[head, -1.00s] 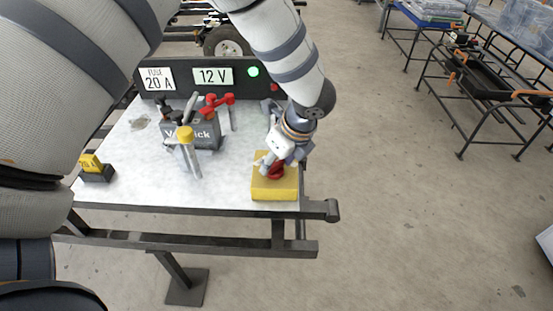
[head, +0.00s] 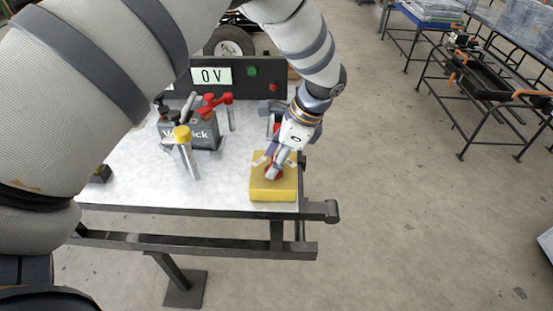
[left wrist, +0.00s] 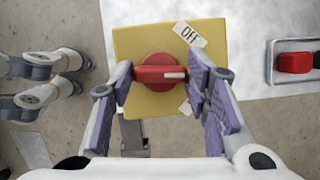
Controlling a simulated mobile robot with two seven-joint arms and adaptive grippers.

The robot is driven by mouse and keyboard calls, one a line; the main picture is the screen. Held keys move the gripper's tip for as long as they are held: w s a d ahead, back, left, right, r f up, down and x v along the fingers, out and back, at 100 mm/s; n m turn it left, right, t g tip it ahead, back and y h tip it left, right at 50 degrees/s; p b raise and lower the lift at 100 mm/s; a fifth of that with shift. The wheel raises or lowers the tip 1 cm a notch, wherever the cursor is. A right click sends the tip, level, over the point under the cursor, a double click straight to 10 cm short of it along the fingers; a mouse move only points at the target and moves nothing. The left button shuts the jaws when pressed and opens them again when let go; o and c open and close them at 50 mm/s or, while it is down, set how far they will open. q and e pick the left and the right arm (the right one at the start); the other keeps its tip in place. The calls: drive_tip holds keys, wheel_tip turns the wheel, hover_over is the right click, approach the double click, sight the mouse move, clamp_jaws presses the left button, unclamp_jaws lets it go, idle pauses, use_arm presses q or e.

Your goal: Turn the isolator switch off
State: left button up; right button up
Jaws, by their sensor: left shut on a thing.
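The isolator switch is a yellow box (head: 273,193) with a red round knob (left wrist: 152,86), at the table's front right corner. My left gripper (head: 272,170) comes down on it from above and is shut on the knob, a finger pad at either end of its raised bar. In the left wrist view the bar lies level, with its white mark toward the right finger. An OFF label (left wrist: 189,34) is up and right of the knob; a second label is mostly hidden by a finger. The panel display (head: 211,76) reads 0 V and its green lamp (head: 252,72) looks dark.
A red-topped part (left wrist: 294,62) lies behind the switch. Open floor is to the right, before a rack (head: 480,85).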

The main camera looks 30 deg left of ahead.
use_arm(q)
drive_tip(key=n+g, duration=0.1)
drive_tip(key=n, duration=0.1)
drive_tip(key=n+h+b, duration=0.1)
drive_tip(key=n, duration=0.2)
drive_tip(key=shift+w+f+n+g, duration=0.1)
drive_tip(key=shift+f+n+g, duration=0.05)
drive_tip(key=shift+n+g, duration=0.2)
drive_tip(key=shift+a+n+g+h+b, duration=0.15)
drive_tip(key=shift+n+h, duration=0.3)
drive_tip(key=shift+n, duration=0.65)
drive_tip(key=shift+n+g+h+b, duration=0.2)
drive_tip(key=shift+n+h, duration=0.25)
drive_tip(key=shift+n, duration=0.6)
use_arm(e)
drive_tip(key=shift+s+f+g, duration=0.3)
drive_tip(key=shift+s+f, duration=0.6)
drive_tip(key=shift+f, duration=0.1)
use_arm(q)
drive_tip(key=o, duration=1.2)
drive_tip(key=shift+c, duration=0.2)
drive_tip(key=shift+w, duration=0.1)
drive_tip(key=v, duration=1.2)
drive_tip(key=shift+a, duration=0.1)
